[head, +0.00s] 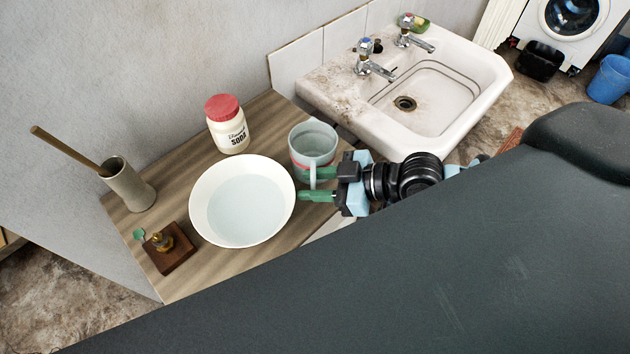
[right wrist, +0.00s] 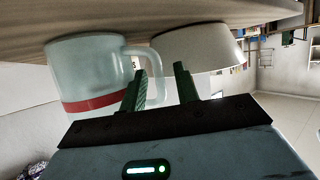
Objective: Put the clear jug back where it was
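The clear jug (head: 313,139), pale and see-through with a red band, stands upright on the wooden counter, right of the white basin. It also shows in the right wrist view (right wrist: 85,70), upside down there, with its base against the counter. My right gripper (head: 308,184) is open, its green fingers reaching in from the right at the jug's handle. In the right wrist view the handle's outer bend shows between the two fingertips (right wrist: 160,72); contact is not clear. My left gripper is not in view.
A white basin (head: 270,222) of water stands close left of the jug. A red-lidded jar (head: 229,130), a holder (head: 130,185) with a wooden stick and a small brown block (head: 172,256) share the counter (head: 185,172). A sink (head: 440,110) stands at right.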

